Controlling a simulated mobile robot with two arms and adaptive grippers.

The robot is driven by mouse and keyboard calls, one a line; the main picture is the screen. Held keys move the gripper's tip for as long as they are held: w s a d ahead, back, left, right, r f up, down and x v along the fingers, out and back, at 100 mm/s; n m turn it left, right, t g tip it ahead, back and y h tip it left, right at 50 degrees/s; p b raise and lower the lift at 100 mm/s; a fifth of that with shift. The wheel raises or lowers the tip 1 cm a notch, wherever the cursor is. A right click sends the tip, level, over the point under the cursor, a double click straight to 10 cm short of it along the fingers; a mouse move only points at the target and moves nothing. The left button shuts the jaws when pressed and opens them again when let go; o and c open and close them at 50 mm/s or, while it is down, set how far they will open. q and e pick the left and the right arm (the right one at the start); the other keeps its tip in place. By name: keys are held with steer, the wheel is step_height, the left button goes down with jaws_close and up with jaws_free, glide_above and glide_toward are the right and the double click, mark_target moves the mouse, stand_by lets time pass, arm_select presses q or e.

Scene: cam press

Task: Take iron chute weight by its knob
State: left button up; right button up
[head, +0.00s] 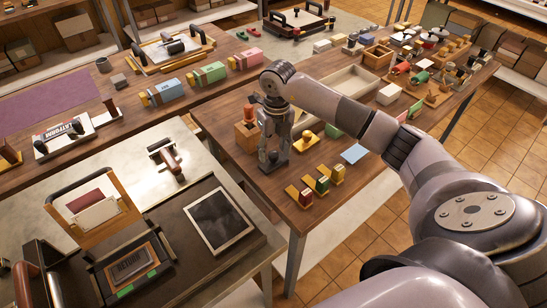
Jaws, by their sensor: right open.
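My right gripper (270,161) points down at the left front part of the wooden table (232,118), with its jaws open and close to the tabletop. I cannot make out an iron weight between its fingers; the gripper hides the spot behind it. I cannot tell for sure which thing is the iron chute weight. A small dark grey block (119,80) lies on the back-left table, but no knob shows clearly on it. A wooden box with a reddish-brown knob-like top (249,112) stands just left of my right gripper. My left gripper is not in view.
Stamps with yellow, red and green parts (322,185) stand right of my right gripper, by a light blue pad (354,153). A yellow-based knobbed piece (306,140) is close by. A press bench with a framed dark plate (219,219) stands at the front left.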

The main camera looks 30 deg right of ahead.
steer(key=shift+f, duration=1.15)
jaws_close()
steer(key=shift+r, duration=0.1)
